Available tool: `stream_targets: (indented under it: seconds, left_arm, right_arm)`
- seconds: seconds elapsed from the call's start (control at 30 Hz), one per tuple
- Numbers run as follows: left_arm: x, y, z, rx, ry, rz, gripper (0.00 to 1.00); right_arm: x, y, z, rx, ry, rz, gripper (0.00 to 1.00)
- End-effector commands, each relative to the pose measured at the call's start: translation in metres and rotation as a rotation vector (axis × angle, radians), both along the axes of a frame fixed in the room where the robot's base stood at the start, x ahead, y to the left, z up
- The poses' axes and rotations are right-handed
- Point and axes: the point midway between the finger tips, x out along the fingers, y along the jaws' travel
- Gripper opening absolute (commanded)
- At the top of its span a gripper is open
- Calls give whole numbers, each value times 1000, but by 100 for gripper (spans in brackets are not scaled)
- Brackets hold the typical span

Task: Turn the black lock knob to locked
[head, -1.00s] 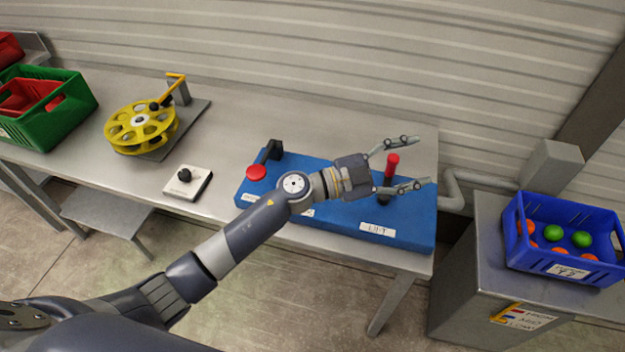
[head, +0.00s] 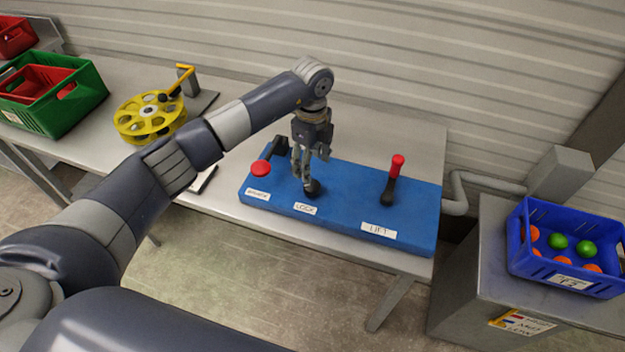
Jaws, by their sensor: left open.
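The black lock knob (head: 313,190) sits on the blue panel (head: 345,215), above a white label (head: 305,209) reading LOCK. My left gripper (head: 308,180) points down over the knob with its fingers apart. One finger is to the left of the knob and the other is behind or above it. I cannot tell whether the fingers touch the knob. The gripper partly hides the panel behind the knob. My right gripper is not in view.
On the same panel, a red-topped lever (head: 394,180) stands right of the knob, above the LIFT label. A red-ended black lever (head: 262,167) is at the left. A yellow wheel (head: 150,118) and a green crate (head: 52,98) stand further left. A blue crate (head: 560,262) is at the right.

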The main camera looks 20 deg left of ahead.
Motion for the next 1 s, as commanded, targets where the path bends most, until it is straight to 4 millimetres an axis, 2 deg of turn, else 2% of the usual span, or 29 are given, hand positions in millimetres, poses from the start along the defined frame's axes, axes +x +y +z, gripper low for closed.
stream_targets:
  seconds: [0.2, 0.4, 0.6, 0.83, 0.87, 1.0]
  left_arm:
    - [-1, -1, -41, -2, 4, 0, 59]
    - [-1, -1, -72, -4, 2, -2, 59]
    - [0, -1, -85, -4, 0, -2, 59]
    - [0, -1, -86, -4, -1, -3, 59]
    - [0, -1, -86, -4, -1, -3, 57]
    - [0, -1, -85, -4, -1, -3, 25]
  right_arm:
    - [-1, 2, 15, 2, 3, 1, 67]
    - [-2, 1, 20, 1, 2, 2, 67]
    - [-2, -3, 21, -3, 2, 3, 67]
    - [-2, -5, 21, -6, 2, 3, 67]
    - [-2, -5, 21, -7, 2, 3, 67]
    - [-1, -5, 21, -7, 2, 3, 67]
